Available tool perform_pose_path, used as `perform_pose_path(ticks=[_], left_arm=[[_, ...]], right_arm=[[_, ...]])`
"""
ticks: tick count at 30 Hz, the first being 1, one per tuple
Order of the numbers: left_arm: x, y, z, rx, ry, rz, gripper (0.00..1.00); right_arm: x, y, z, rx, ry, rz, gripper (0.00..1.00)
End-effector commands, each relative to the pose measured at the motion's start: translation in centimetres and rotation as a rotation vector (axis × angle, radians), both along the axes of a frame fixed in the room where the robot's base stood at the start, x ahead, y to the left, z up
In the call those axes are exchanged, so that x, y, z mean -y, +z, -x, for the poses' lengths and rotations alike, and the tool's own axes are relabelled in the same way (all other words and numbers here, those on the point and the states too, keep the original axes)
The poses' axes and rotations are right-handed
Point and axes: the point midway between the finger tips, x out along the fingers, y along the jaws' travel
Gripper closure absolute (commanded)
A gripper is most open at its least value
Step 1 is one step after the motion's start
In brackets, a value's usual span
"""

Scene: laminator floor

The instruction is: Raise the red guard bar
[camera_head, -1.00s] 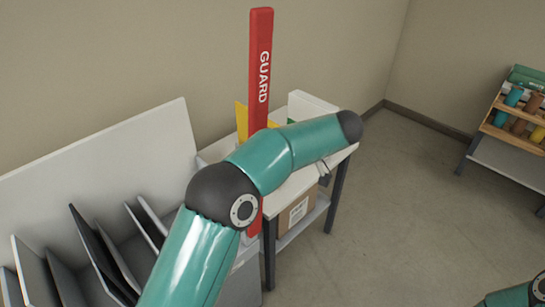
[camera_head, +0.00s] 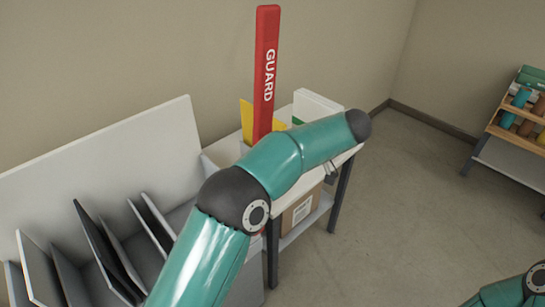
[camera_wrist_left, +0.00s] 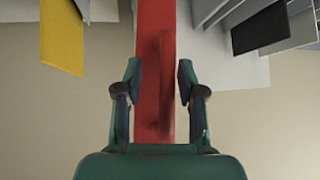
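The red guard bar (camera_head: 265,75), lettered GUARD, stands upright beside the white table in the head view. My left arm crosses in front of its lower part. In the left wrist view the bar (camera_wrist_left: 156,30) runs vertically through the middle. My left gripper (camera_wrist_left: 159,78) is open, with one finger on each side of the bar in that view. Whether the fingers touch it or how far ahead it lies, I cannot tell. In the head view the left gripper is mostly hidden by my arm. My right gripper is out of view.
A white table (camera_head: 330,161) with a cardboard box (camera_head: 299,212) beneath stands behind my left arm. A yellow piece (camera_wrist_left: 62,37) is beside the bar. A rack of dark and grey panels (camera_head: 105,250) is at left. The floor (camera_head: 410,220) at right is clear, before a shelf (camera_head: 510,152).

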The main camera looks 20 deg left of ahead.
Motion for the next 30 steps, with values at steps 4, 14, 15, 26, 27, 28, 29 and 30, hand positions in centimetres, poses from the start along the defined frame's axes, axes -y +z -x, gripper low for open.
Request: perform_pose_path(ticks=[4,14,15,26,27,28,29,30], left_arm=[[1.1,0.8,0.1,0.002,-0.002,0.001,0.61],[4.3,3.9,0.5,0.002,-0.001,0.001,0.61],[4.5,4.2,0.5,0.001,-0.001,0.001,0.61],[5.1,4.9,0.7,-0.001,0.001,0.0,0.61],[5.1,4.9,0.7,-0.001,0.001,0.0,0.61],[5.1,4.9,0.7,-0.001,0.001,0.0,0.61],[5.1,4.9,0.7,-0.001,0.001,0.0,0.61],[5.1,4.8,0.7,-0.001,0.001,0.0,0.61]], right_arm=[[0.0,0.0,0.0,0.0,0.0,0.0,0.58],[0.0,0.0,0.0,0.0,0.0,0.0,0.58],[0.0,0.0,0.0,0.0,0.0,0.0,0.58],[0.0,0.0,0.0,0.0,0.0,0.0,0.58],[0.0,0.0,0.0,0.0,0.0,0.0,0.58],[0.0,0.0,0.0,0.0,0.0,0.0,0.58],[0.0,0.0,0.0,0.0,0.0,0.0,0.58],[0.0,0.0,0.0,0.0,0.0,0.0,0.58]])
